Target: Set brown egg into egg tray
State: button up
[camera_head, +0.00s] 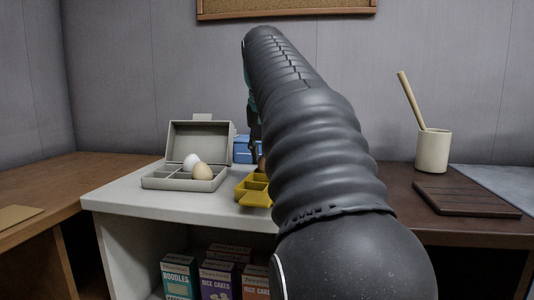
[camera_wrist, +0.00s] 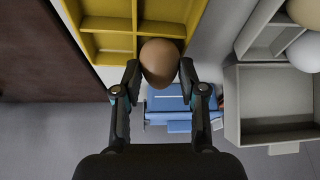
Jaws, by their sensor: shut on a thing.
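My gripper (camera_wrist: 159,75) is shut on the brown egg (camera_wrist: 160,60), one finger on each side. A sliver of the egg (camera_head: 262,163) shows beside my arm in the head view. A yellow tray (camera_wrist: 110,42) with square compartments lies beneath, and the egg overlaps its edge in the wrist view. I cannot tell the height between them. The compartments I can see are empty. In the head view my arm hides much of the yellow tray (camera_head: 243,190).
A grey open-lidded box (camera_head: 157,183) to the left holds a white egg (camera_head: 191,161) and a beige egg (camera_head: 202,171). A blue object (camera_head: 243,150) stands behind the yellow tray. A cream cup (camera_head: 433,152) with a wooden stick and a dark board (camera_head: 465,199) are at right.

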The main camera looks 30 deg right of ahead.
jog(key=o, duration=0.7)
jog(key=v, duration=0.7)
jog(key=shift+r, duration=0.15)
jog(key=shift+s, duration=0.1)
jog(key=shift+a, duration=0.1)
